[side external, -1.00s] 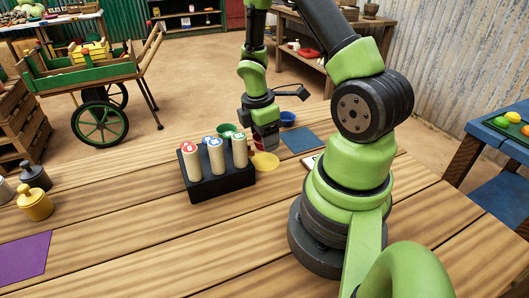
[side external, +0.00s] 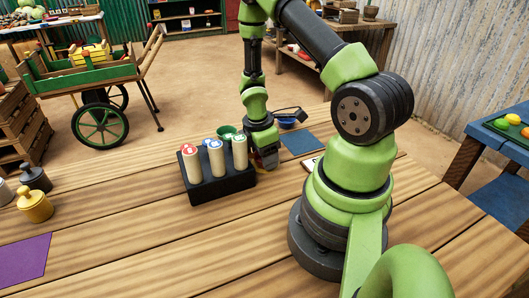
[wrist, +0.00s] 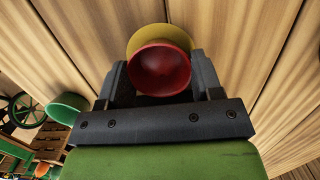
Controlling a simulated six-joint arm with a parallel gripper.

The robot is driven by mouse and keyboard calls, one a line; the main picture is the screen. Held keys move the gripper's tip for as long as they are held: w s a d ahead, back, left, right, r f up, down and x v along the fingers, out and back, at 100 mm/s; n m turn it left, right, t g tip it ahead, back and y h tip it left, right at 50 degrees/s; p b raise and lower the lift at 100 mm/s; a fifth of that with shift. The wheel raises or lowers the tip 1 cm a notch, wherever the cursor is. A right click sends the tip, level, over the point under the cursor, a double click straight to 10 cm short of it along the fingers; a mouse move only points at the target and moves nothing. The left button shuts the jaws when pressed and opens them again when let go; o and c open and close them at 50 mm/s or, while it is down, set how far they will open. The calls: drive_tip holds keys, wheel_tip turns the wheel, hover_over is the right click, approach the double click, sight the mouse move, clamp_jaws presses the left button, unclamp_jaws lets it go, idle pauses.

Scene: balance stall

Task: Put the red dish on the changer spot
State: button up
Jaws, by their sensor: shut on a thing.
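The red dish (wrist: 160,70) is held between the two fingers of my gripper (wrist: 160,80) in the wrist view. I cannot tell whether the dish touches the spot. No marking shows which spot is the changer spot.
A black rack (side external: 222,185) with three capped cylinders stands close left of my gripper. A green dish (side external: 227,131) and a blue dish (side external: 284,124) are behind. A blue mat (side external: 303,143) lies to the right. A purple mat (side external: 22,258) and knobbed weights are far left.

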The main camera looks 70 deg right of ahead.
drive_tip(key=o, duration=1)
drive_tip(key=shift+f, duration=0.1)
drive_tip(key=w+a+r+m+t, duration=0.1)
drive_tip(key=a+r+m+t, duration=0.2)
drive_tip(key=r, duration=0.9)
drive_tip(key=w+a+r+m+t, duration=0.1)
drive_tip(key=a+r+m, duration=0.2)
drive_tip(key=a+r, duration=0.55)
drive_tip(key=s+a+r+m+t+y, duration=0.1)
drive_tip(key=s+a+r+m, duration=0.1)
drive_tip(key=r, duration=0.1)
drive_tip(key=s+a+r+m+t+y, duration=0.1)
drive_tip(key=s+a+r+m+t, duration=0.1)
drive_tip(key=s+r, duration=0.1)
drive_tip(key=s+a+r+m+t+y, duration=0.1)
drive_tip(key=s+a+r+m, duration=0.1)
drive_tip(key=a+r+m, duration=0.1)
drive_tip(key=shift+s+r, duration=0.25)
drive_tip(key=shift+r, duration=0.2)
